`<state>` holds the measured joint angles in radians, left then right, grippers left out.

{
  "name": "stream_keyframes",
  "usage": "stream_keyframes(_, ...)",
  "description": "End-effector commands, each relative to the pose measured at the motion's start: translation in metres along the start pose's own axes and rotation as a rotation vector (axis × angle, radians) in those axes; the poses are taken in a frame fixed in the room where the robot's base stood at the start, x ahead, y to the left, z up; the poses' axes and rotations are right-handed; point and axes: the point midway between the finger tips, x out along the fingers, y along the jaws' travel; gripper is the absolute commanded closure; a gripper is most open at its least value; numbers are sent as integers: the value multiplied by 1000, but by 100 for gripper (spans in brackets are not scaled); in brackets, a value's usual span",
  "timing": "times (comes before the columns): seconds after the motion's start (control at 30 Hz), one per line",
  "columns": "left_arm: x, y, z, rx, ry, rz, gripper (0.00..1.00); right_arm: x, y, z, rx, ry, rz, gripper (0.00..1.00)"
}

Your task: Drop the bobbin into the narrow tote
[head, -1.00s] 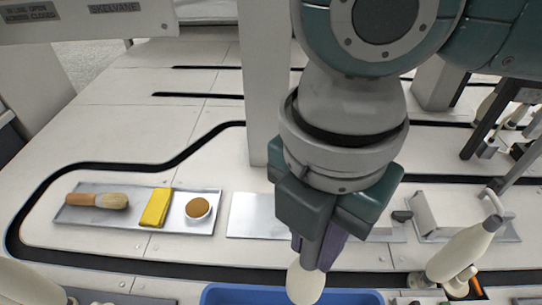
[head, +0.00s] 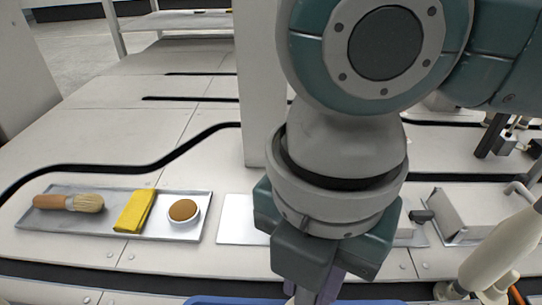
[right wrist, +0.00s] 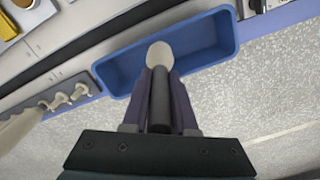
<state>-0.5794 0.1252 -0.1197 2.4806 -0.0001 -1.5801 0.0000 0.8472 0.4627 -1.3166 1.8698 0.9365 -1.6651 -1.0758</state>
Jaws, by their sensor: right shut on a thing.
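The cream bobbin (right wrist: 160,54) is held at the tips of my right gripper (right wrist: 160,78), whose purple fingers are closed on it. In the right wrist view it appears over the blue narrow tote (right wrist: 215,70), near the middle of its length; its height above the tote is hard to judge. Only a strip of the tote's rim (head: 230,300) shows there. My left gripper is not in view.
A metal tray (head: 60,232) at the left holds a brush (head: 70,203), a yellow cloth (head: 135,210) and a small round pot (head: 184,212). A cream cone-shaped part (head: 500,245) stands at the right.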

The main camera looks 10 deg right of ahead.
Motion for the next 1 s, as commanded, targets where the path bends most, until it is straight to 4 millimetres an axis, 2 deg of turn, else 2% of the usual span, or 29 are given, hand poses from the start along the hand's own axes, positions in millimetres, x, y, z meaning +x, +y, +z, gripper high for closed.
stream_keyframes(0.27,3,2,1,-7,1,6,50,2,0,0,1,0,1,100)
stream_keyframes(0.3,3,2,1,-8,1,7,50,2,0,0,1,0,0,73)
stream_keyframes(0.6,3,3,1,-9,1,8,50,2,0,0,1,0,0,39)
stream_keyframes(0.87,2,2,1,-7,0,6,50,1,0,0,1,0,0,39)
stream_keyframes(1.0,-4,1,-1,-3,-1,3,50,-8,0,0,1,0,1,39)
